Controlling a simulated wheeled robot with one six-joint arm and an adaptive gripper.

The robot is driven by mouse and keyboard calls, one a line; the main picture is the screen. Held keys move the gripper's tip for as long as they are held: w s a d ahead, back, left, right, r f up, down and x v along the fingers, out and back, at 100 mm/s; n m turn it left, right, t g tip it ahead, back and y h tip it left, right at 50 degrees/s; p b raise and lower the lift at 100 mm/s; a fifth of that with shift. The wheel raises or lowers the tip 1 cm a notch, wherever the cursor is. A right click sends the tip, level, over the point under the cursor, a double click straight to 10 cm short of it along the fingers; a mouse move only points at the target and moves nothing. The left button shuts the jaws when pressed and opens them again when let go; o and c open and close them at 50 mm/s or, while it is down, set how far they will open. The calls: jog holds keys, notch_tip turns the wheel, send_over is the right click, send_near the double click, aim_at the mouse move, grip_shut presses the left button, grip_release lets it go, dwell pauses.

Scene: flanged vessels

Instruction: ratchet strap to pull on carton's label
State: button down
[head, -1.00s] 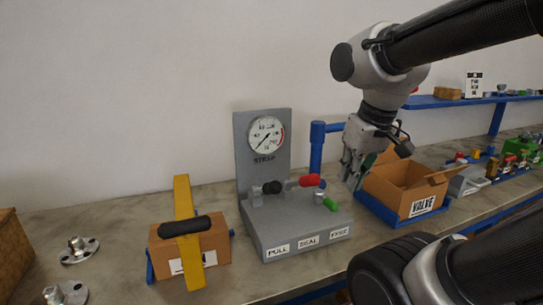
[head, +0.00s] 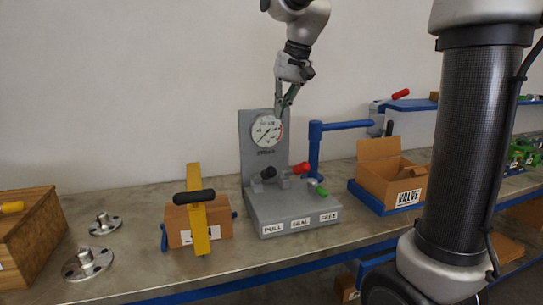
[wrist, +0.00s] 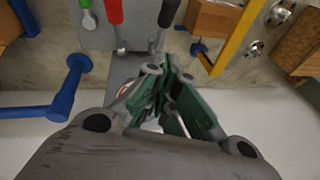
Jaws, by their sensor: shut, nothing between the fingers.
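A grey strap stand (head: 285,210) has a round dial gauge (head: 267,131) on its back plate, marked STRAP. It carries a black-gripped lever (head: 267,173), a red-gripped lever (head: 300,168) and a green-gripped lever (head: 319,188) above labels PULL, SEAL and FREE. Left of it, a carton (head: 220,219) is wrapped by a yellow band (head: 199,224) with a black handle (head: 178,198); the band partly covers its white label. My gripper (head: 281,113) is shut and empty in front of the gauge plate's top. In the wrist view the black lever (wrist: 168,12) lies beyond my fingertips (wrist: 170,68).
An open carton labelled VALVE (head: 385,182) sits in a blue tray (head: 371,205) at right. A blue post with an arm (head: 315,150) stands between it and the stand. Metal flanges (head: 88,264) and a wooden crate (head: 30,235) are at left.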

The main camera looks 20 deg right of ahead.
jog(key=shift+f, duration=0.15)
send_over(263, 175)
jog(key=w+d, duration=0.3)
notch_tip(263, 175, down, 12)
jog(key=shift+s+r, duration=0.15)
jog(key=shift+r, duration=0.05)
jog(key=shift+s+a+f, duration=0.1)
jog(key=shift+s+f, duration=0.15)
jog(key=shift+f, duration=0.3)
jog(key=shift+s, duration=0.1)
jog(key=shift+s+f, duration=1.15)
jog(key=shift+f, duration=0.45)
jog(key=shift+s+f, duration=0.75)
jog(key=shift+f, duration=0.45)
jog(key=shift+s+f, duration=0.7)
jog(key=shift+f, duration=0.45)
